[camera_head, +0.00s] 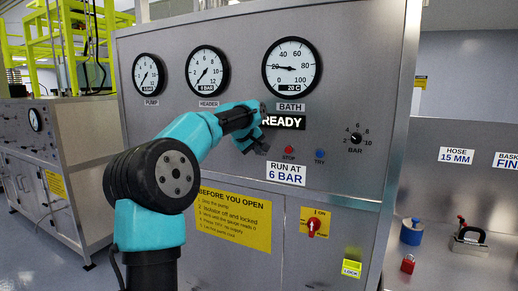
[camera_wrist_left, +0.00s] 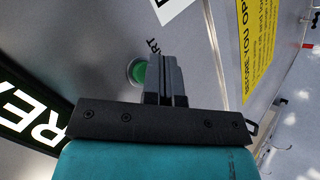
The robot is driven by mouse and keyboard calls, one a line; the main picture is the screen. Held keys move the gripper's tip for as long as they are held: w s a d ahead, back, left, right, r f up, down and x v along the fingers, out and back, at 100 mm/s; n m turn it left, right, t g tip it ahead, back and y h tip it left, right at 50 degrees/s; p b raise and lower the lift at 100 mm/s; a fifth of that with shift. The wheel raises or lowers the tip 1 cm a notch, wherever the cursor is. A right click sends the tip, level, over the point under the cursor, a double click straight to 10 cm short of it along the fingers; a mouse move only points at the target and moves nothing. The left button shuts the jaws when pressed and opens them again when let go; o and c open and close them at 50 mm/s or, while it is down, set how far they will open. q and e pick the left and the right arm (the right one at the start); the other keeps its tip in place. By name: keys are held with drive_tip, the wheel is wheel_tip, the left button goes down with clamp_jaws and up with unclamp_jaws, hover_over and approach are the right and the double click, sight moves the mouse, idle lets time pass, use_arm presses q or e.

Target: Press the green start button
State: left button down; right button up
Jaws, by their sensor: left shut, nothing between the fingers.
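The green start button (camera_wrist_left: 137,72) shows in the left wrist view, set in the grey panel just left of my fingers, which partly cover its edge. Part of its label shows beside it. In the head view the button is hidden behind my left gripper (camera_head: 262,149). My left gripper is shut and empty, with its fingers (camera_wrist_left: 166,60) pointing at the panel beside the button. I cannot tell whether the tips touch the panel. My right gripper is not in view.
A red STOP button (camera_head: 289,149) and a blue TRY button (camera_head: 320,154) sit right of the gripper. A READY display (camera_head: 284,122) is above. A pressure knob (camera_head: 355,138) and a red isolator switch (camera_head: 312,225) are also on the panel. Gauges line the top.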

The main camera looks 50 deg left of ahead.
use_arm(q)
drive_tip(key=shift+w, duration=0.15)
drive_tip(key=shift+w+a, duration=0.15)
drive_tip(key=shift+w, duration=0.1)
drive_tip(key=shift+s, duration=0.1)
idle(0.3)
drive_tip(key=shift+s, duration=0.3)
drive_tip(key=shift+s+d, duration=0.1)
drive_tip(key=shift+d, duration=0.1)
drive_tip(key=s, duration=0.1)
drive_tip(key=s+d, duration=0.1)
drive_tip(key=s, duration=0.1)
drive_tip(key=s+d, duration=0.1)
drive_tip(key=s, duration=0.1)
drive_tip(key=shift+s, duration=0.2)
idle(0.4)
idle(0.6)
